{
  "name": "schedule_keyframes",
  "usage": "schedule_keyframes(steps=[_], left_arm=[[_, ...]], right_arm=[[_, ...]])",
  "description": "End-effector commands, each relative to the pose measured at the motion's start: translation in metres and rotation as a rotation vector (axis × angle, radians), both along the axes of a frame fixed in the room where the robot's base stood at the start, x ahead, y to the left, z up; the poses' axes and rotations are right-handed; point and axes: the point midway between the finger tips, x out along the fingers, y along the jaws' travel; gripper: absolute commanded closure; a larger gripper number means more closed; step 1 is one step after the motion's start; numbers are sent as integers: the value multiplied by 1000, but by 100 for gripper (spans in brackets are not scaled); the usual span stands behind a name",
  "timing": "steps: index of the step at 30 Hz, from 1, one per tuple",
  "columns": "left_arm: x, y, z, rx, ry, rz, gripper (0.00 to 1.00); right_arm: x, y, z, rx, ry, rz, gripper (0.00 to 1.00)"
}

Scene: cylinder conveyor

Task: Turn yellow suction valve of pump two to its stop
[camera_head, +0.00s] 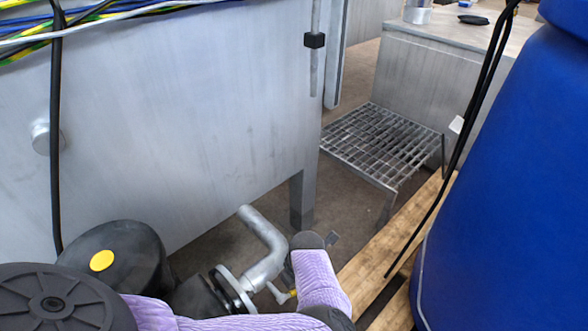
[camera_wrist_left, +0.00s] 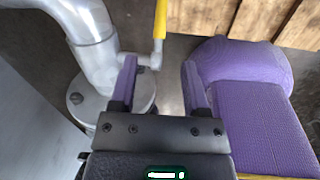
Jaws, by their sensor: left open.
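The yellow valve handle (camera_wrist_left: 161,18) shows in the left wrist view, rising from a pale stem beside a grey pipe and flange. In the head view only a small yellow piece of it (camera_head: 293,293) shows beside my purple arm link. The grey bent pipe (camera_head: 265,250) joins a flange next to a black pump body (camera_head: 118,262) with a yellow disc. My left gripper (camera_wrist_left: 157,63) is open and empty, with the lower end of the stem between its fingertips in the picture; I cannot tell the depth gap. The head view does not clearly show this gripper. My right gripper is out of view.
A grey metal tank (camera_head: 200,120) stands behind the pipe, its leg (camera_head: 301,200) close by. A grated step (camera_head: 380,145) is farther back. A large blue drum (camera_head: 510,190) stands on wooden planks (camera_head: 395,235) at the right, with black cables hanging in front.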

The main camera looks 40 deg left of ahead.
Motion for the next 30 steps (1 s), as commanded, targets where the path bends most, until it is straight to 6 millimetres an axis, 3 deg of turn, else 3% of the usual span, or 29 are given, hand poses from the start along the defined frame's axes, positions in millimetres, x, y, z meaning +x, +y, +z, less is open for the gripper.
schedule_keyframes(steps=[7, 9, 12, 18, 30], left_arm=[[-2, 8, -71, 1, 18, 0, 40], [-2, 11, -88, 1, 18, 0, 40], [1, 13, -86, -1, 7, -1, 40], [2, 14, -95, 0, 3, -2, 40], [3, 15, -96, 0, 1, -1, 42]], right_arm=[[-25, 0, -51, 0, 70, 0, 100], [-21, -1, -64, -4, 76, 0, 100], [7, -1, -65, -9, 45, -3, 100], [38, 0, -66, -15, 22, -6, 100], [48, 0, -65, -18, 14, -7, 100]])
